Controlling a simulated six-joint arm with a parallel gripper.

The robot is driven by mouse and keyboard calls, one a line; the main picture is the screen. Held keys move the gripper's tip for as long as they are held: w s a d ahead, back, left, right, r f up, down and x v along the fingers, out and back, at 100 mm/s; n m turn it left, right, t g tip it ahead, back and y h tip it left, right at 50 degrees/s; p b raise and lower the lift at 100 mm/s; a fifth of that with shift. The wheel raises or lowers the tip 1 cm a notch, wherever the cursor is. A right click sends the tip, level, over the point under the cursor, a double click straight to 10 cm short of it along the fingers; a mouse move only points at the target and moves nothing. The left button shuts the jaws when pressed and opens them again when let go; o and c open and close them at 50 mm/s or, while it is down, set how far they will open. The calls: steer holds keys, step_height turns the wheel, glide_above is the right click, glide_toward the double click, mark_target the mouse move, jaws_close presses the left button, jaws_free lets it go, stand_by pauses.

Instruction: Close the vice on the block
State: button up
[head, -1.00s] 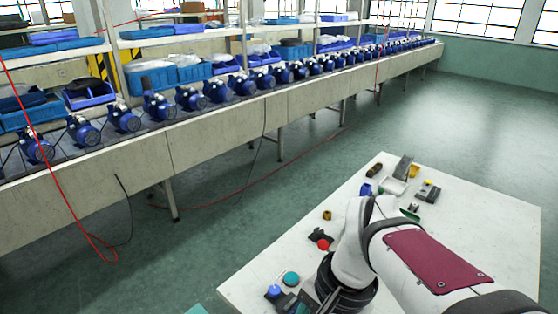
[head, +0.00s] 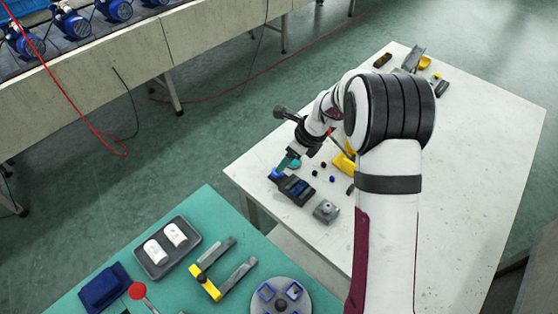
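My gripper (head: 285,167) is small and partly hidden in the head view, at the left edge of the white table. It is at the far end of a dark, low fixture (head: 294,188) with a blue part at its left end. This fixture may be the vice, but I cannot tell for sure. A teal piece shows at the gripper's tip; I cannot tell whether it is held or behind. No block can be made out clearly in the fixture. A small grey piece with a knob (head: 326,210) sits just to its right.
Small dark and blue pieces and a yellow part (head: 344,163) lie on the white table (head: 460,185) near my arm. A green table (head: 205,215) in front holds a grey tray (head: 150,260) with two white pieces, a yellow-and-grey forked tool (head: 207,285) and a round grey plate (head: 285,290).

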steer(key=x, duration=0.7)
steer(key=shift+f, duration=0.15)
jaws_close()
